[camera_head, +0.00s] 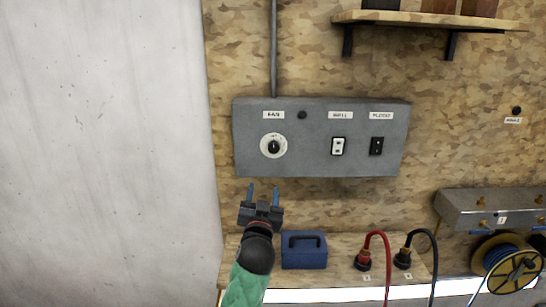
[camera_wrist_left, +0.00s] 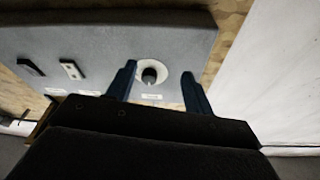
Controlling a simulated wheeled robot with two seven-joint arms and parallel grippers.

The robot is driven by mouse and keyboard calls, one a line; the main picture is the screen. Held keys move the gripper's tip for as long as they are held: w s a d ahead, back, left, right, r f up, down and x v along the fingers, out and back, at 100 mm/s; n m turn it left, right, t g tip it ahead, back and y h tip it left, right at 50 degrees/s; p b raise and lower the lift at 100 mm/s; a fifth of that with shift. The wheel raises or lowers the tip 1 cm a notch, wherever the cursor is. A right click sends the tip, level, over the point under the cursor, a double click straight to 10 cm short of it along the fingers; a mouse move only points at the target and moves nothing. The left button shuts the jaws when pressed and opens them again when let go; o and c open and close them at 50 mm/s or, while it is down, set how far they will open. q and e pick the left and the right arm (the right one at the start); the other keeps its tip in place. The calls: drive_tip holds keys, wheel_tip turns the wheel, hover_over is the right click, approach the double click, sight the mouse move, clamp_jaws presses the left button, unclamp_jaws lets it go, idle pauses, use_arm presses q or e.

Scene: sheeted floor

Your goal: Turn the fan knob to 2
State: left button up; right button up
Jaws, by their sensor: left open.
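The fan knob (camera_head: 273,146) is a small black knob on a round white dial, below the FAN label (camera_head: 273,115) on the grey control box (camera_head: 350,164). The dial's numbers are too small to read. My left gripper (camera_head: 263,191) is open and empty, below the box's lower edge in the head view, fingers pointing up toward the dial. In the left wrist view the knob (camera_wrist_left: 149,75) shows between the two open fingers (camera_wrist_left: 158,82), beyond their tips and apart from them. My right gripper is not in view.
A white switch (camera_head: 338,146) and a black switch (camera_head: 376,146) sit right of the dial. A blue box (camera_head: 304,251) and red (camera_head: 363,260) and black (camera_head: 403,259) cable plugs are on the lower ledge. A cable reel (camera_head: 508,270) is at lower right. A blank pale wall (camera_head: 110,150) is left.

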use_arm(q)
drive_tip(key=t, duration=0.2)
approach(273, 150)
drive_tip(key=shift+m+h, duration=0.3)
drive_tip(key=p+x, duration=0.2)
drive_tip(key=x, duration=0.6)
drive_tip(key=shift+w+r, duration=0.1)
drive_tip(key=shift+w, duration=0.1)
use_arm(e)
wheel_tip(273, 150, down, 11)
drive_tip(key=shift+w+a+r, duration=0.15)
use_arm(q)
drive_tip(key=shift+p, duration=0.3)
drive_tip(key=c, duration=1)
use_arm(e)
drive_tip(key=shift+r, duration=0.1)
use_arm(q)
drive_tip(key=shift+g, duration=0.3)
